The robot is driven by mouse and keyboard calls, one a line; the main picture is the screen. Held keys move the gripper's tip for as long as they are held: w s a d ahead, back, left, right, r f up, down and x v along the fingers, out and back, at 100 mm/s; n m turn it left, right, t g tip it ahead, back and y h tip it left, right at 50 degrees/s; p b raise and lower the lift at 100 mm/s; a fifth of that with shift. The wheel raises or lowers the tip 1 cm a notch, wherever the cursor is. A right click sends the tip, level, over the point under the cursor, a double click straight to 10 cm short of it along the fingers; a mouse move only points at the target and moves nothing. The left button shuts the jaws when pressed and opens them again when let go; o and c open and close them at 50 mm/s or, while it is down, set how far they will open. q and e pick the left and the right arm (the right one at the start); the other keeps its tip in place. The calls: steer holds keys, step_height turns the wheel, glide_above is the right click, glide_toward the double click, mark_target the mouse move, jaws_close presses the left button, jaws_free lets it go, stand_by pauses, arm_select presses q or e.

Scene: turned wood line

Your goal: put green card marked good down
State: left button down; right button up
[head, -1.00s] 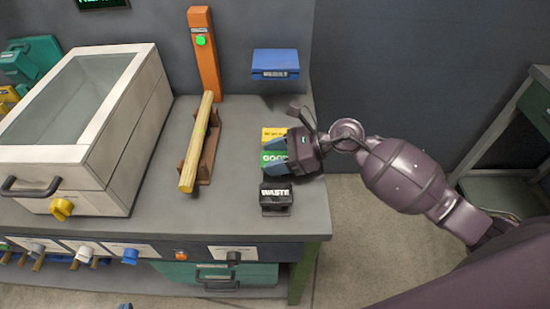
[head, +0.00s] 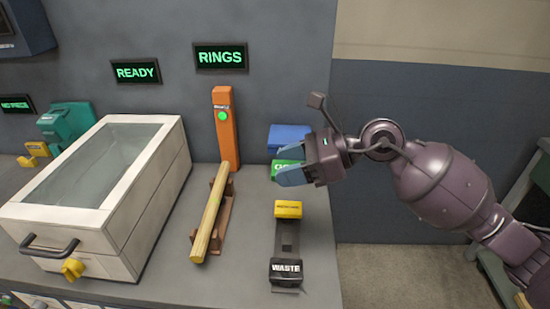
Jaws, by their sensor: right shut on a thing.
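The green card marked good (head: 284,168) is in the jaws of my right gripper (head: 290,174). It appears raised, in front of the blue box (head: 290,137), and the gripper's fingers hide much of its lettering. The card rack (head: 287,238) on the bench holds a yellow card (head: 288,209) at the back and a black card marked waste (head: 285,270) at the front. The middle of the rack between them is bare. My left gripper is out of view.
A pale wooden bar (head: 211,215) lies on a brown cradle left of the rack. An orange post (head: 224,135) with a green light stands behind it. A white glass-topped box (head: 65,220) fills the left. Bare bench (head: 325,265) shows right of the rack.

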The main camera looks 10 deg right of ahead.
steer(key=shift+w+d+f, duration=0.1)
steer(key=shift+w+d, duration=0.05)
steer(key=shift+d, duration=0.25)
steer(key=s+d+f+m+t+h, duration=0.2)
steer(key=d+f+m+t, duration=0.2)
steer(key=d+f, duration=0.45)
steer(key=w+a+r+n+g, duration=0.1)
steer(key=a+r, duration=0.1)
steer(key=r, duration=0.1)
steer(key=w+a+r+n+g+y, duration=0.1)
steer(key=a+r, duration=0.1)
steer(key=a, duration=0.1)
steer(key=a+r+n+g+y, duration=0.1)
steer(key=a+r+n, duration=0.1)
steer(key=r, duration=0.1)
steer(key=shift+w+a+r+g, duration=0.2)
steer(key=shift+w+r+g, duration=0.1)
steer(key=shift+w+r, duration=0.1)
steer(key=shift+s+a+f+g, duration=0.1)
steer(key=shift+s+a+g, duration=0.2)
steer(key=shift+s+a, duration=0.45)
steer(key=shift+w+a+r, duration=0.2)
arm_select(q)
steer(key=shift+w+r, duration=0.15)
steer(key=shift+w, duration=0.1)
